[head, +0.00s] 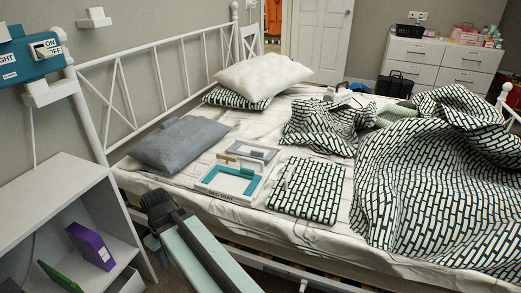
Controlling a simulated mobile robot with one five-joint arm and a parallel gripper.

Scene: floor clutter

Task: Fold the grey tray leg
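A white tray (226,197) lies on the bed, left of the folded patterned cloth. Its grey leg (255,150) is at the far end, and I cannot tell whether it is raised or flat. A teal leg (232,183) is at the near end and looks low within the tray's outline. My dark gripper (160,205) is at the near side of the bed, left of the tray and apart from it. Its fingers are small and dark, so their opening is unclear. Nothing is visibly held.
A grey pillow (180,143) lies left of the tray, with a white pillow (262,77) behind. The folded patterned cloth (308,188) is close on the right. A white bed rail (150,50) runs behind. A white shelf (45,205) stands at the left.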

